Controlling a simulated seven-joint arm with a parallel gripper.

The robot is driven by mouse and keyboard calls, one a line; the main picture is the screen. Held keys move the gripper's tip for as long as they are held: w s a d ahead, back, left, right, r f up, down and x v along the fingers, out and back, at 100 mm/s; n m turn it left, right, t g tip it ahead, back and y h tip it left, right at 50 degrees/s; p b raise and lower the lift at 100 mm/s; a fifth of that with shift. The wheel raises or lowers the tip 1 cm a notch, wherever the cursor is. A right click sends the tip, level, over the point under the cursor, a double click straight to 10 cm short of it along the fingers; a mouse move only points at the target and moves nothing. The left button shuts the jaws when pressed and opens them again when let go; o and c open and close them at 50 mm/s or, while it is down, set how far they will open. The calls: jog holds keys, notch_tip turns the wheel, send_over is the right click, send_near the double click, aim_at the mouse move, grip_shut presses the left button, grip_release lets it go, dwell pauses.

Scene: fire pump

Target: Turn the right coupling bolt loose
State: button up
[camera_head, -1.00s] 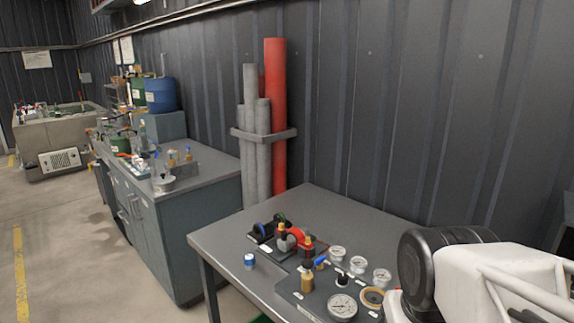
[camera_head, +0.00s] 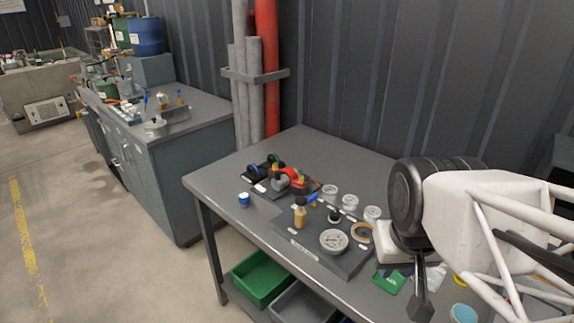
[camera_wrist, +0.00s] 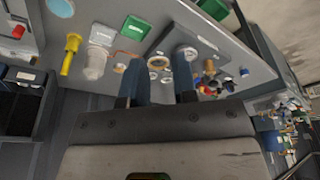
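A small pump assembly (camera_head: 286,180) with black, red and grey parts stands on a dark base on the grey workbench (camera_head: 216,180). The right coupling bolt is too small to pick out in either view. My gripper (camera_head: 421,300) hangs downward over the near right part of the bench, well to the right of the pump assembly. In the wrist view, the two dark blue fingers of my gripper (camera_wrist: 159,70) stand apart with nothing held between them. Beyond them are gauges and small brass-coloured and red parts (camera_wrist: 208,78), the latter apart from the fingers.
A dark board (camera_head: 345,260) holds round gauges (camera_head: 333,240) and a yellow bottle-like part (camera_head: 300,213). A blue-and-white cap (camera_head: 243,200) lies near the bench's left edge. Green (camera_head: 262,275) and grey bins sit below. Pipes (camera_head: 265,65) stand behind; the bench's back is bare.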

jog(key=m+g, duration=0.3)
jog(key=m, duration=1.7)
send_over(301, 179)
jog(key=f, duration=0.9)
jog(key=shift+w+d, duration=0.1)
jog(key=shift+d, duration=0.3)
jog(key=shift+w+a+f, duration=0.1)
jog(key=shift+w+f, duration=0.1)
jog(key=shift+w, duration=0.05)
jog(key=shift+f, duration=0.1)
jog(key=shift+f, duration=3.8)
